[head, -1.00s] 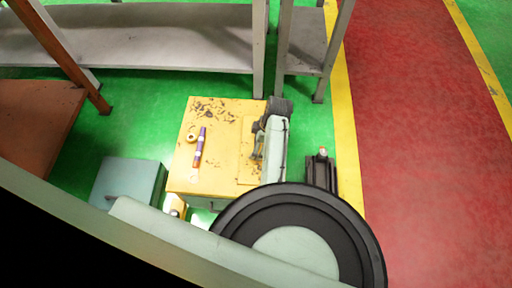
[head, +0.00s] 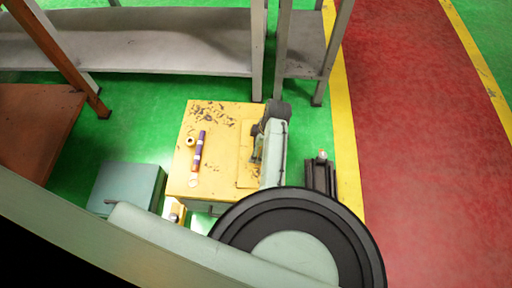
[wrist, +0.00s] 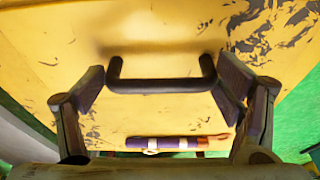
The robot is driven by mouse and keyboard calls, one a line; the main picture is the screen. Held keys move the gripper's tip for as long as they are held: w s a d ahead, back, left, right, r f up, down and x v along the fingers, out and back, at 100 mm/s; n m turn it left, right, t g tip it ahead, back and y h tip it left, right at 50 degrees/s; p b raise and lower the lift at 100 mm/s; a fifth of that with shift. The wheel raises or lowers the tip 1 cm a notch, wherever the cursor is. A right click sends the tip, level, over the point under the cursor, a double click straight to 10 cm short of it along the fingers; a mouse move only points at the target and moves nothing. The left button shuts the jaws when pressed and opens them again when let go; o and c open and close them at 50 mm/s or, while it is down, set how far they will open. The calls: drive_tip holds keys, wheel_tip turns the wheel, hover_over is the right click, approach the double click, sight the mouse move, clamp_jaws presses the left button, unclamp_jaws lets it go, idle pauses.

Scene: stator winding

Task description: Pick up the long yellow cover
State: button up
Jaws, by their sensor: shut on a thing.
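The long yellow cover (head: 247,172) looks like a narrow panel on the right side of the yellow cabinet top in the head view. In the wrist view a yellow surface (wrist: 150,25) with a black bar handle (wrist: 160,86) fills the middle. My gripper (wrist: 162,88) has a finger at each end of this handle and is shut on it lengthwise. In the head view my gripper (head: 256,156) is small and dark over the panel, partly hidden by my arm. I cannot tell whether the cover is raised.
A purple stick-like item (head: 199,146) and a small ring (head: 190,141) lie on the yellow cabinet top (head: 215,178). A blue-grey box (head: 125,183) stands at left. A dark device (head: 321,175) stands at right. Grey shelving (head: 160,45) is behind; green floor lies between.

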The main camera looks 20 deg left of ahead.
drive_tip(key=shift+w+r, duration=0.1)
drive_tip(key=shift+r, duration=0.35)
drive_tip(key=shift+s+r, duration=0.25)
drive_tip(key=shift+r, duration=0.35)
drive_tip(key=shift+s+r, duration=0.2)
drive_tip(key=shift+r, duration=0.4)
drive_tip(key=s, duration=0.5)
drive_tip(key=s+a+r, duration=0.1)
drive_tip(key=s, duration=0.4)
drive_tip(key=s+b, duration=0.1)
drive_tip(key=s, duration=0.4)
drive_tip(key=shift+a+r, duration=0.2)
drive_tip(key=shift+r, duration=0.05)
